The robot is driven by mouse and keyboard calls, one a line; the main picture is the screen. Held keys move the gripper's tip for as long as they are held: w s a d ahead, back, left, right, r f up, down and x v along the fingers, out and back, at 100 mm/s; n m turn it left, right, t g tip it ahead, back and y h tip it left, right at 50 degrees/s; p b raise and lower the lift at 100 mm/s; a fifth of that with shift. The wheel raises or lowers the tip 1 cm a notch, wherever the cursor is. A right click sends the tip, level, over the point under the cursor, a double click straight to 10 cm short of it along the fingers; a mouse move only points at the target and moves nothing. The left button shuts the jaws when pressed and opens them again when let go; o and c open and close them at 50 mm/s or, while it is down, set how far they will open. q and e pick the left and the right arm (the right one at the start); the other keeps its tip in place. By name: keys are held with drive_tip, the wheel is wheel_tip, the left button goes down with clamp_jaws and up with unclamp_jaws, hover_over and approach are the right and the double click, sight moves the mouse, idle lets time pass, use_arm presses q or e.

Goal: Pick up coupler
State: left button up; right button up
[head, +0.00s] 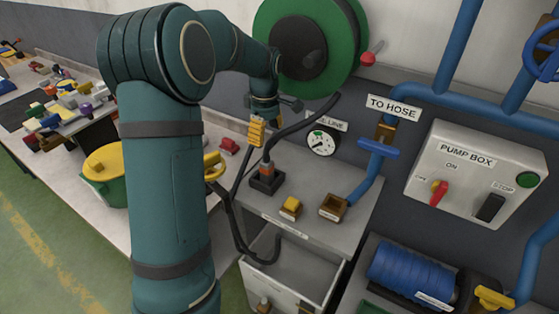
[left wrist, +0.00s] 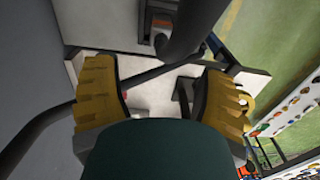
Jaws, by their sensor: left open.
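The coupler (head: 267,168) looks like a dark piece with an orange-red band, standing upright in a black square holder (head: 267,183) on the grey cabinet top. A black hose runs up from it. My left gripper (head: 257,138) hangs just above and slightly left of it, yellow finger pads pointing down. In the left wrist view the left gripper (left wrist: 162,92) is open, with its pads wide apart. A thick dark hose (left wrist: 185,30) shows beyond the pads, and a dark hose crosses between them. My right gripper is not in view.
Two small brown-yellow blocks or fittings (head: 290,207) sit right on the cabinet top. An open drawer (head: 290,280) juts out below. The green hose reel (head: 346,50), gauge (head: 321,143) and pump box (head: 470,165) are on the wall. A yellow-lidded green bucket (head: 108,160) stands left.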

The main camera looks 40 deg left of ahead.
sight(266, 157)
use_arm(q)
drive_tip(key=f, duration=0.5)
drive_tip(key=f+b, duration=0.1)
drive_tip(key=f, duration=0.1)
drive_tip(key=shift+s+f, duration=0.15)
drive_tip(key=shift+s, duration=0.1)
drive_tip(key=shift+w+a+f+b, duration=0.1)
drive_tip(key=shift+f+b, duration=0.15)
drive_tip(key=shift+f, duration=1.35)
drive_tip(key=shift+w+a+f+b, duration=0.1)
drive_tip(key=shift+f+b, duration=0.1)
drive_tip(key=shift+f, duration=1.4)
drive_tip(key=shift+s, duration=0.1)
drive_tip(key=shift+c, duration=0.2)
clamp_jaws()
